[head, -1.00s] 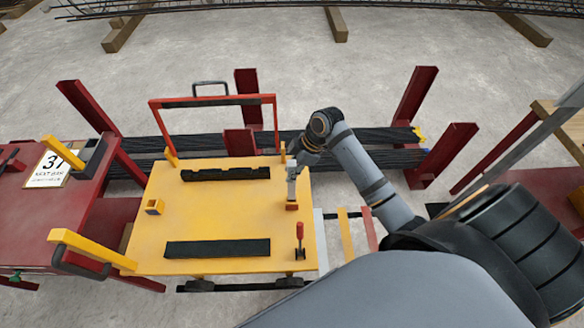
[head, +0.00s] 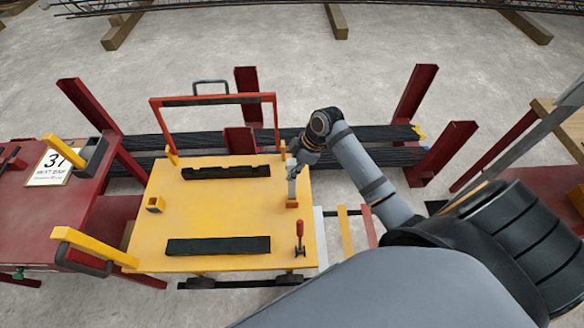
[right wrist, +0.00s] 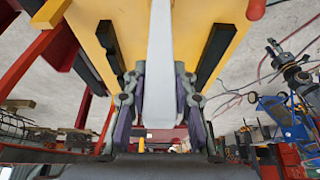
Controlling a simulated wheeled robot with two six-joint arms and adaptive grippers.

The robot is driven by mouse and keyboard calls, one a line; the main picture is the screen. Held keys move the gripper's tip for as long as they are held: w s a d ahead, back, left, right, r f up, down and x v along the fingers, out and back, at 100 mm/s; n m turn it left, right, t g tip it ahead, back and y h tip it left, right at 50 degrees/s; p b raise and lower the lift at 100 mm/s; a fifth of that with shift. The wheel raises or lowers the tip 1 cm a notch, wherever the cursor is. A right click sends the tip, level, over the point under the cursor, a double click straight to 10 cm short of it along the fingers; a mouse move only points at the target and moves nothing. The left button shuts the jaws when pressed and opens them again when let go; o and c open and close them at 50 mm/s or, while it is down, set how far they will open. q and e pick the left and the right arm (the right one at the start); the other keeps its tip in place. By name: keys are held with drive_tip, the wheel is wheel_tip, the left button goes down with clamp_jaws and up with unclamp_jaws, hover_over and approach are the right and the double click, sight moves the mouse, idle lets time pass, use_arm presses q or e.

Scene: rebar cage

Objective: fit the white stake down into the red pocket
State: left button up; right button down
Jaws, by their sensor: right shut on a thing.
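My right gripper (head: 293,168) is above the right side of the yellow cart top. It is shut on the white stake (head: 292,188), which points down from the fingers. In the right wrist view, the stake (right wrist: 160,45) runs away from between the two fingers (right wrist: 158,88) toward the yellow top. The small red pocket (head: 292,205) is at the stake's lower end in the head view. I cannot tell whether the tip is inside it or just above it. In the wrist view the pocket cannot be made out. My left gripper is not in view.
Dark red posts (head: 412,95) stand behind.

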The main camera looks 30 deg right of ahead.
drive_tip(key=shift+r, duration=0.1)
idle(0.3)
drive_tip(key=shift+p, duration=0.35)
idle(0.4)
drive_tip(key=shift+p, duration=0.35)
wheel_tip(320, 180, down, 7)
drive_tip(key=b, duration=0.3)
drive_tip(key=shift+r, duration=0.2)
idle(2.1)
drive_tip(key=c, duration=1)
unclamp_jaws()
drive_tip(key=shift+f, duration=0.1)
